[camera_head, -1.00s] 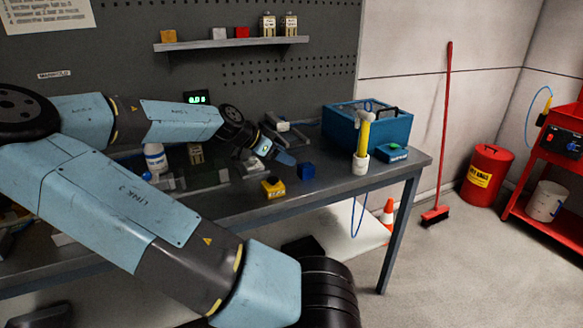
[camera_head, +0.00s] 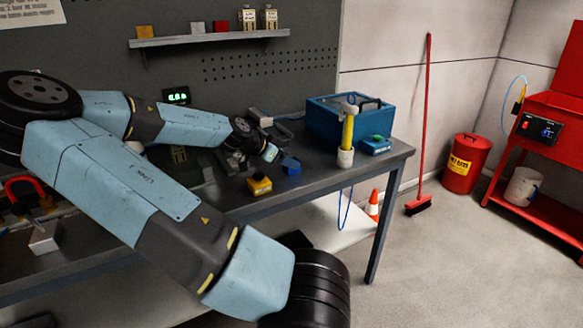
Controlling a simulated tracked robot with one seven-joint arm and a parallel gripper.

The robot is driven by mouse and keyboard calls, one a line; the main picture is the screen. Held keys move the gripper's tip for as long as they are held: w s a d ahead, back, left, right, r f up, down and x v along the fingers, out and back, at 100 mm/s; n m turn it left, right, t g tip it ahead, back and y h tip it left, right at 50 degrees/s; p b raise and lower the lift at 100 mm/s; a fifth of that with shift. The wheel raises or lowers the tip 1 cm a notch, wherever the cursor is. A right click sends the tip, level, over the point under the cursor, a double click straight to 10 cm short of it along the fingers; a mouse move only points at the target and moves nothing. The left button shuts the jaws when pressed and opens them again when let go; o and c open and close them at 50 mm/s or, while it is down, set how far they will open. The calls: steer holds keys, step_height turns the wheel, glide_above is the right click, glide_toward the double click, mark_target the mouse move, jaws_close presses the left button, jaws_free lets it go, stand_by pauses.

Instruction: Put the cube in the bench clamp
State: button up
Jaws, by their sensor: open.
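A small blue cube (camera_head: 291,166) sits on the grey workbench, right of the yellow button box (camera_head: 259,185). My gripper (camera_head: 281,160) is open, with its fingers low over the bench at the cube's upper left side. The near finger overlaps the cube in the picture, so I cannot tell whether they touch. The bench clamp cannot be made out for sure. Grey metal parts (camera_head: 283,131) lie behind my gripper, and my arm hides much of the bench to the left.
A shelf (camera_head: 208,37) with small blocks hangs above.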

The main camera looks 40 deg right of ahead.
steer(key=shift+x, duration=2.4)
steer(key=shift+w, duration=0.2)
steer(key=c, duration=1.3)
steer(key=shift+a+r, duration=0.15)
steer(key=shift+r, duration=0.8)
steer(key=shift+a+r, duration=0.2)
steer(key=shift+r, duration=0.75)
steer(key=s+a+r, duration=0.2)
steer(key=a+r, duration=0.1)
steer(key=a, duration=0.1)
steer(key=s+a+r, duration=0.2)
steer(key=a+r, duration=0.1)
steer(key=a, duration=0.1)
steer(key=s+a+r, duration=0.1)
steer(key=a+r, duration=0.2)
steer(key=a, duration=0.1)
steer(key=shift+s, duration=0.4)
